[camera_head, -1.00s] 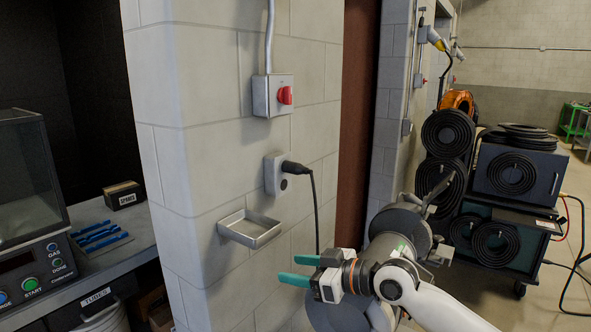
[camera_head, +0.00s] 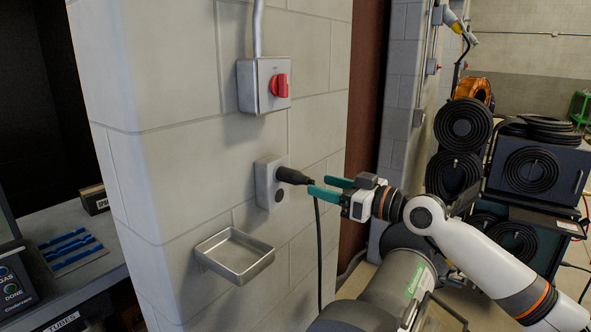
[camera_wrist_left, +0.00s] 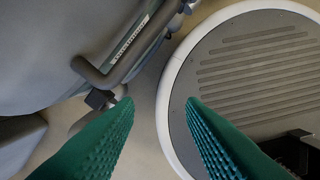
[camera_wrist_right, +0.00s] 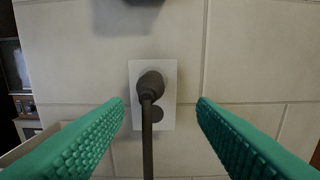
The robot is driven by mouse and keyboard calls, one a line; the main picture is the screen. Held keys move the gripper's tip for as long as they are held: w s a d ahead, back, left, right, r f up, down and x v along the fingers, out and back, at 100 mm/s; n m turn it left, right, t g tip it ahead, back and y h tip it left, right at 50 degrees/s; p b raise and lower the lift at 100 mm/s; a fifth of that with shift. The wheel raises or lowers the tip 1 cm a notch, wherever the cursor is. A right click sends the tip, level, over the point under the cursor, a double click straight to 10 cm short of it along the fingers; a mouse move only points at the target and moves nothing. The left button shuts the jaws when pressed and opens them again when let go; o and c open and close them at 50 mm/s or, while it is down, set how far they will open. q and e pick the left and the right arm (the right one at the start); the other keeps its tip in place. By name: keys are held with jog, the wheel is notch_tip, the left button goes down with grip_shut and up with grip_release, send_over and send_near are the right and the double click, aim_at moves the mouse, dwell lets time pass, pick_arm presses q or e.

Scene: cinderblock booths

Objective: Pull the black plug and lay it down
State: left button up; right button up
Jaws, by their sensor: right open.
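The black plug (camera_head: 293,176) sits in the grey wall socket (camera_head: 268,184), and its cord (camera_head: 319,250) hangs down the wall. My right gripper (camera_head: 328,187) is open, its green fingers pointing at the wall just right of the plug. In the right wrist view the plug (camera_wrist_right: 151,86) shows between the spread fingertips (camera_wrist_right: 160,103), ahead of them and left of centre, with a gap on each side. A small metal tray (camera_head: 236,256) is fixed to the wall below the socket and looks empty. My left gripper (camera_wrist_left: 160,103) is open and empty, over the floor and my base.
A red rotary switch (camera_head: 277,86) on a grey box is above the socket. At left is a bench (camera_head: 85,235) with blue tools. Cable coils (camera_head: 463,126) and a dark machine (camera_head: 530,170) stand at the back right.

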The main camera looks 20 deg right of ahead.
aim_at(309, 180)
jog(key=shift+s+r, duration=0.1)
jog(key=shift+s, duration=0.05)
jog(key=shift+s+a+r, duration=0.35)
jog(key=shift+s, duration=0.3)
jog(key=shift+w, duration=0.25)
jog(key=p+x, duration=0.2)
jog(key=x, duration=0.2)
jog(key=shift+w+a+p, duration=0.1)
jog(key=shift+w+p, duration=0.1)
jog(key=shift+p, duration=0.15)
jog(key=x, duration=0.3)
jog(key=shift+w+f, duration=0.1)
jog(key=shift+f, duration=0.1)
pick_arm(q)
jog(key=shift+s+a+r+b, duration=0.2)
jog(key=shift+s+r, duration=0.25)
jog(key=shift+s, duration=0.3)
jog(key=shift+s+a+r+b, duration=0.15)
jog(key=shift+s+r, duration=0.3)
jog(key=shift+s, duration=0.25)
pick_arm(e)
jog(key=shift+w+a, duration=0.4)
jog(key=shift+w, duration=0.1)
pick_arm(q)
jog(key=shift+d, duration=0.1)
jog(key=shift+f+b, duration=0.4)
pick_arm(e)
jog(key=shift+c, duration=0.5)
